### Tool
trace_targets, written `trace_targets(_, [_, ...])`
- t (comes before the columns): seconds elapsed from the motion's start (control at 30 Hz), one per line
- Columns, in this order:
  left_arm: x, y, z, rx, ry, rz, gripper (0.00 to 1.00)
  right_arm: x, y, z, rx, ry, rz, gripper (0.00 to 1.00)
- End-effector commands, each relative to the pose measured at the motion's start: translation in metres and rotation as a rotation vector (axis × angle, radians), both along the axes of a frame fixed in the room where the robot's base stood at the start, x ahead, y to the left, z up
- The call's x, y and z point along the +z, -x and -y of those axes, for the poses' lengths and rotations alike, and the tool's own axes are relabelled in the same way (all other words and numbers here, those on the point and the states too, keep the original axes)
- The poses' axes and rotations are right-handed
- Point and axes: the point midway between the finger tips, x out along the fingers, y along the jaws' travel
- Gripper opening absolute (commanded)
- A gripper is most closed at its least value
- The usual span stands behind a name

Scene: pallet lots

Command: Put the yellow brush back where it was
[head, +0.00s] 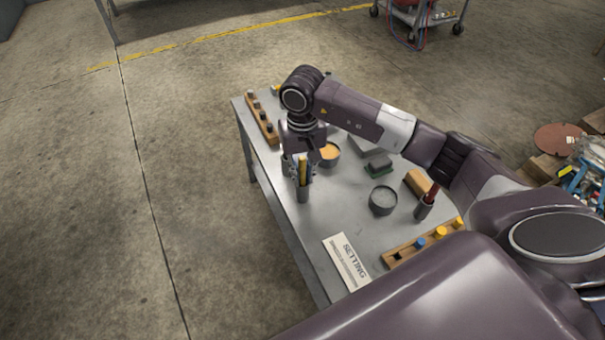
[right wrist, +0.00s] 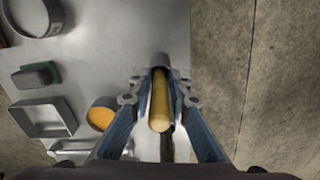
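The yellow brush (right wrist: 160,108) shows as a long yellow handle between the two blue-grey fingers of my right gripper (right wrist: 159,85) in the right wrist view. The fingers are close on both sides of it, and the gripper looks shut on it. In the head view the brush (head: 303,168) stands about upright under my right wrist. A small grey cup (head: 302,194) is right below it, at the table's left side. The brush's lower end is hidden at the cup, so I cannot tell how deep it sits. My left gripper is not in view.
The grey table (head: 335,212) also bears a bowl with orange contents (head: 330,153), a grey bowl (head: 383,201), a green-and-grey block (head: 377,166), a second cup (head: 423,209) with a red-handled tool, wooden racks (head: 262,117) and a "SETTING" sign (head: 347,262).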

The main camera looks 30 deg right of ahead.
Motion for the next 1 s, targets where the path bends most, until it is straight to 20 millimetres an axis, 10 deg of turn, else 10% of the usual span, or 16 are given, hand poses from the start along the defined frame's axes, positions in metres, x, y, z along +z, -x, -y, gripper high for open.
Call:
trace_targets(0.53, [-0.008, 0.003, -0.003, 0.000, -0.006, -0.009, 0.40, 0.006, -0.001, 0.000, 0.000, 0.000, 0.002, 0.31])
trace_targets(1.0, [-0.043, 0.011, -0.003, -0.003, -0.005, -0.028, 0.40, 0.103, -0.001, 0.000, 0.000, 0.001, 0.003, 0.31])
